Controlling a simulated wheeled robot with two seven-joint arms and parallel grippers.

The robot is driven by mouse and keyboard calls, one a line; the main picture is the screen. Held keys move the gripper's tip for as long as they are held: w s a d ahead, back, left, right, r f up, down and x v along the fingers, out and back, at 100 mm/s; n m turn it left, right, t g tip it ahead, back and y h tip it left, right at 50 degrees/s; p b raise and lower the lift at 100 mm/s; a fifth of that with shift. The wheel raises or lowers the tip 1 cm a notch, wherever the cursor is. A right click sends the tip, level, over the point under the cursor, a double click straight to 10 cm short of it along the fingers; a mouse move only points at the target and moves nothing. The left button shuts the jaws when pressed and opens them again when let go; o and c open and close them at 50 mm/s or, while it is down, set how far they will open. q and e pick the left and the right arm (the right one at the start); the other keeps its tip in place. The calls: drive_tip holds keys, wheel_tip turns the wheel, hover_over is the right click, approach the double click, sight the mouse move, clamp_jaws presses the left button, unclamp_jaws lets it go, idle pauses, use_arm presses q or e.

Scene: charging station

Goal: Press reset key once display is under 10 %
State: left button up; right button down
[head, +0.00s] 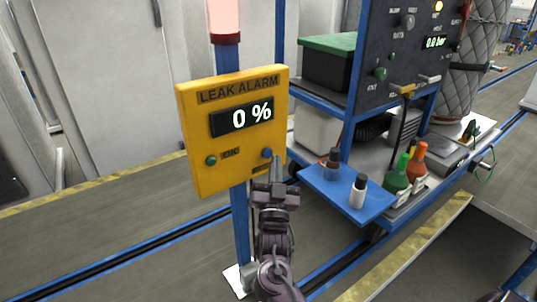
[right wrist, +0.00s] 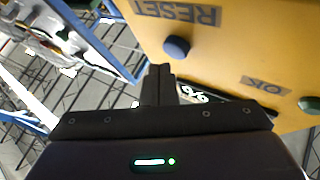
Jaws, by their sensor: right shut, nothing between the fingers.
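The yellow leak alarm box (head: 218,150) stands on a blue post. Its display (head: 242,116) reads 0 %. A green OK button (head: 211,160) sits at its lower left and a blue reset key (head: 267,153) at its lower right. My right gripper (head: 275,160) is shut and empty, with its tips just beside the blue key in the head view. In the right wrist view the blue reset key (right wrist: 176,46) shows beyond the closed fingertips (right wrist: 160,68), under the RESET label (right wrist: 176,12). Whether they touch cannot be told. My left gripper is not in view.
A red-white lamp (head: 225,18) tops the post. To the right, a blue cart shelf (head: 325,188) holds small bottles, near green (head: 397,178) and orange (head: 417,165) bottles. A dark control panel (head: 400,50) stands behind. Floor to the left is clear.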

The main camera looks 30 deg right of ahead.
drive_tip(key=shift+w, duration=0.15)
drive_tip(key=shift+w, duration=0.3)
drive_tip(key=shift+w+b, duration=0.35)
drive_tip(key=shift+w, duration=0.05)
idle(0.9)
drive_tip(key=shift+s, duration=0.15)
drive_tip(key=shift+s+p, duration=0.3)
drive_tip(key=shift+s, duration=0.4)
drive_tip(key=shift+s, duration=0.1)
drive_tip(key=shift+s+d+p, duration=0.2)
drive_tip(key=shift+s+p, duration=0.65)
drive_tip(key=shift+s, duration=1.55)
